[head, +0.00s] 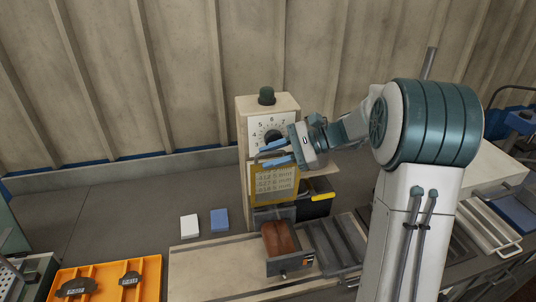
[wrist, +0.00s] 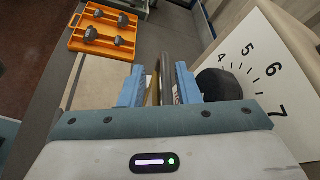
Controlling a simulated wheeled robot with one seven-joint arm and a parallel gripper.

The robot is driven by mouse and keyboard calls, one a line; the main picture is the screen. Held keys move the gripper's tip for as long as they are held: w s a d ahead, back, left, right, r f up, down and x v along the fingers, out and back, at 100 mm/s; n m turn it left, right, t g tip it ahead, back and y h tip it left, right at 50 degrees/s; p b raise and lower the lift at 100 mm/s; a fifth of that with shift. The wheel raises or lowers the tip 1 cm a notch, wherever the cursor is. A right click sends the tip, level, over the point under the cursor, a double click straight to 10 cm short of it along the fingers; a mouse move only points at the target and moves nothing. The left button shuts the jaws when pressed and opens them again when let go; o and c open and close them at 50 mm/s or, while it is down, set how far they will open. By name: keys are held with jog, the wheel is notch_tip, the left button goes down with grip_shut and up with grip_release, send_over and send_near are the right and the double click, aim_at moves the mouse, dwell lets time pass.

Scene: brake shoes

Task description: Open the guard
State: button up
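The guard (head: 275,184) is a yellow see-through panel with lettering, upright on the front of a beige machine (head: 268,105), below its numbered dial. A dark handle (head: 268,154) is at its upper edge. My gripper (head: 277,153) is at this handle, with one blue finger above it and one below. In the wrist view, a dark grey bar (wrist: 167,75) runs between the fingers of my gripper (wrist: 160,88), with a yellowish edge beside it. The fingers stand apart, and I see no clear grip on the bar.
A dark knob (wrist: 217,84) on the dial is close to the right finger in the wrist view. Below the guard is a drawer-like tray (head: 290,266) with brown pieces.

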jog(key=shift+r, duration=0.3)
dwell(0.4)
